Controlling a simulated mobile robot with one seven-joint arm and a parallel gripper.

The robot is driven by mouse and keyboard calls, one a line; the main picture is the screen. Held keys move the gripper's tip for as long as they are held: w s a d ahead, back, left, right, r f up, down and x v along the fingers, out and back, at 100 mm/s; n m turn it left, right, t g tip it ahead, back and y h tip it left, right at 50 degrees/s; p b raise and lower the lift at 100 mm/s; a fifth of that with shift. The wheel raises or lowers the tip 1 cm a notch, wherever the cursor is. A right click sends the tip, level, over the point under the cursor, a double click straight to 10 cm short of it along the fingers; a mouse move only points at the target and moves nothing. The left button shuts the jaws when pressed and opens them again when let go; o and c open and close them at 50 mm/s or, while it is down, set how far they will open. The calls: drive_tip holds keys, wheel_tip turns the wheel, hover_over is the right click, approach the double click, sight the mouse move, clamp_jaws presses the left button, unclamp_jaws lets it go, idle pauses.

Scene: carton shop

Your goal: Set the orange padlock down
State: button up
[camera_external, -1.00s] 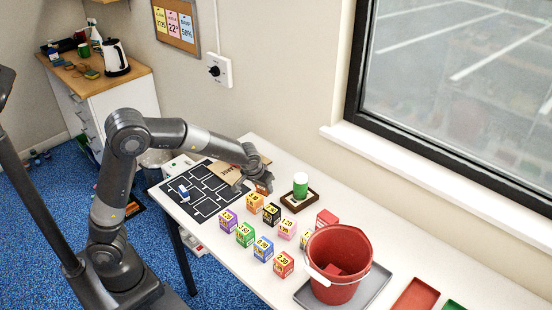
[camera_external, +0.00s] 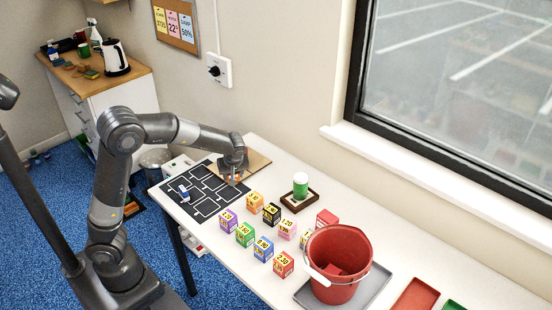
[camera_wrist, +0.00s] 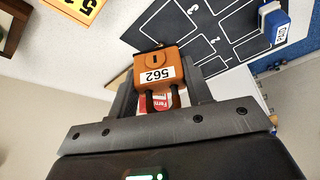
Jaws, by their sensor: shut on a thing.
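I cannot tell whether the padlock touches the surface below. The mat has white outlined shapes.
Several numbered coloured cubes (camera_external: 245,235) stand right of the mat. A green and white can (camera_external: 300,186) stands on a small brown tray (camera_external: 315,205). A red bucket (camera_external: 338,270) stands on a grey tray (camera_external: 375,290). Part of the mat is bare.

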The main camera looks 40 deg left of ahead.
drive_tip(key=s+a+n+g, duration=0.4)
drive_tip(key=s+a+n, duration=0.2)
drive_tip(key=a+n, duration=0.5)
drive_tip(key=shift+m, duration=0.3)
drive_tip(key=a+f, duration=0.1)
drive_tip(key=a, duration=0.3)
drive_tip(key=w+a+f, duration=0.1)
drive_tip(key=a+f, duration=0.1)
drive_tip(key=a, duration=0.1)
drive_tip(key=a+f, duration=0.2)
drive_tip(key=a, duration=0.2)
drive_tip(key=shift+w+a+f, duration=0.25)
drive_tip(key=shift+w+a, duration=0.05)
drive_tip(key=shift+w, duration=0.1)
drive_tip(key=shift+w+a+f, duration=0.1)
drive_tip(key=shift+a+f, duration=0.2)
drive_tip(key=shift+a, duration=0.1)
drive_tip(key=shift+f, duration=1.95)
drive_tip(key=shift+f, duration=0.15)
drive_tip(key=o, duration=1.2)
drive_tip(key=v, duration=1.2)
drive_tip(key=shift+d, duration=0.15)
